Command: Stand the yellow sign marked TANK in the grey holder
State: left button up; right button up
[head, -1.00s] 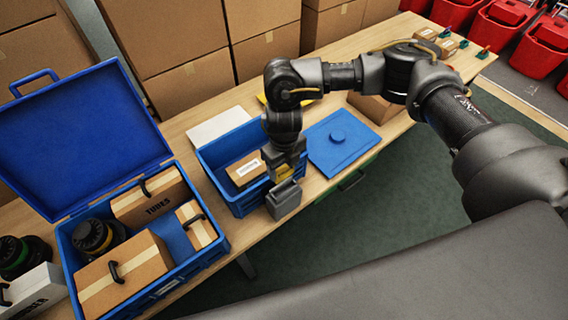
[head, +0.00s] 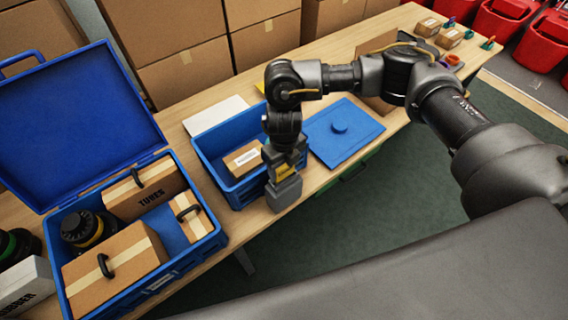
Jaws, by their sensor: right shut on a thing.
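My right gripper (head: 285,158) points down, shut on the yellow sign (head: 284,171). Only a small yellow part of the sign shows below the fingers, and I cannot read its marking. The grey holder (head: 285,194) stands at the table's front edge, right below the gripper. The sign's lower edge meets the top of the holder; how deep it sits in the slot is hidden. My left gripper is not in view.
A blue bin (head: 222,189) with a carton inside stands just left of the holder. A flat blue lid (head: 343,133) lies to the right. An open blue case (head: 205,254) with cartons is at left. A yellow item (head: 260,89) shows partly behind my arm.

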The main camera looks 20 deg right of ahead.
jog(key=shift+w+f+b, duration=0.1)
jog(key=shift+f+b, duration=0.15)
jog(key=shift+b, duration=0.05)
dwell(0.9)
jog(key=shift+f+b, duration=0.4)
jog(key=shift+f+b, duration=0.65)
jog(key=shift+f, duration=0.1)
dwell(1.2)
jog(key=o, duration=1.3)
jog(key=shift+r, duration=0.15)
jog(key=shift+r+p, duration=3)
jog(key=shift+r, duration=0.4)
